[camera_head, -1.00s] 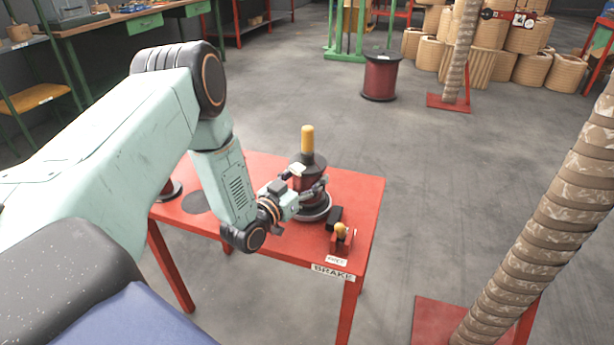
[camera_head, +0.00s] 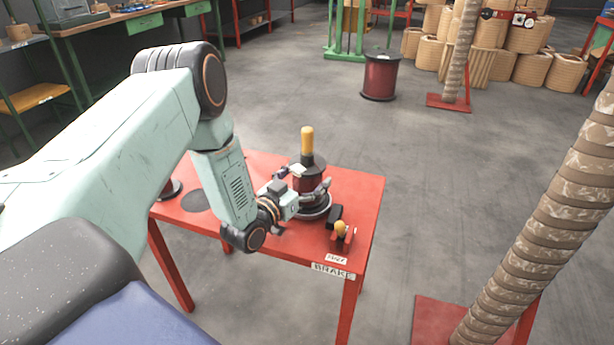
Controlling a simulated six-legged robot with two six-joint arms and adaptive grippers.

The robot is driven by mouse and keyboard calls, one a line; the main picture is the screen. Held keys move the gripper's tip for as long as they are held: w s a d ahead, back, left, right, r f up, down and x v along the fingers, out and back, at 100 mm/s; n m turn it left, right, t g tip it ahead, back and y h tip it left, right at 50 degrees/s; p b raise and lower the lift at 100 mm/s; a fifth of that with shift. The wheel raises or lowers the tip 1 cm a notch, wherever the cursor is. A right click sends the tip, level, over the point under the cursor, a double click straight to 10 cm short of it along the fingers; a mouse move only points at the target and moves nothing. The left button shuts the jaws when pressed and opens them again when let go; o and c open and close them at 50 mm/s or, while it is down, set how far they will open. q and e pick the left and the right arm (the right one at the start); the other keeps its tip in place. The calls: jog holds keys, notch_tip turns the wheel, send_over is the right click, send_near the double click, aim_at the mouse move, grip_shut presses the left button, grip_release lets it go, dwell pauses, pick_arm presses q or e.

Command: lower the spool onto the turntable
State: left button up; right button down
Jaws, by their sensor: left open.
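The spool (camera_head: 308,176), dark red with black flanges, stands upright on the turntable (camera_head: 318,213), a round grey-rimmed disc on the red table. A post with a yellow top (camera_head: 307,140) rises out of the spool's middle. My left gripper (camera_head: 312,180) is open at the spool's near left side, its fingers spread around the spool and apart from each other. Part of the spool's lower side is hidden by the gripper. My right gripper is not in view.
The red table (camera_head: 362,200) carries a brake lever with a yellow knob (camera_head: 341,228) right of the turntable. Another dark spool (camera_head: 172,188) is partly hidden behind my arm. A wrapped column (camera_head: 540,210) stands at the right.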

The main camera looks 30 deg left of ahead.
pick_arm(q)
jog(key=shift+s+f, duration=0.1)
jog(key=s, duration=1.2)
jog(key=shift+a, duration=0.2)
jog(key=shift+w, duration=0.1)
jog(key=w, duration=1.1)
jog(key=shift+w+d, duration=0.25)
jog(key=shift+w, duration=0.15)
jog(key=shift+r, duration=0.25)
jog(key=shift+f, duration=0.15)
